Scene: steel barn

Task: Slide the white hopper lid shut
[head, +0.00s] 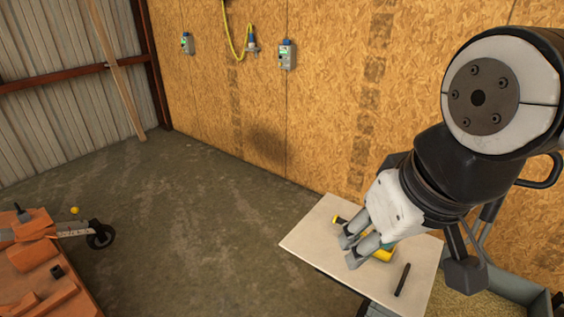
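My gripper (350,250) reaches down from the right over a pale table (307,240). Its two grey fingertips point down-left, close together. Whether they are open or shut is unclear at this angle. A yellow and teal object (384,254) shows just behind the fingers, partly covered by them; I cannot tell whether they touch it. I cannot pick out a hopper or a white hopper lid with certainty. My arm hides part of the table and the area behind it.
A grey-sided bin (516,287) stands at the lower right. An orange machine (28,258) with a wheel is at the left. The concrete floor (190,220) between is clear.

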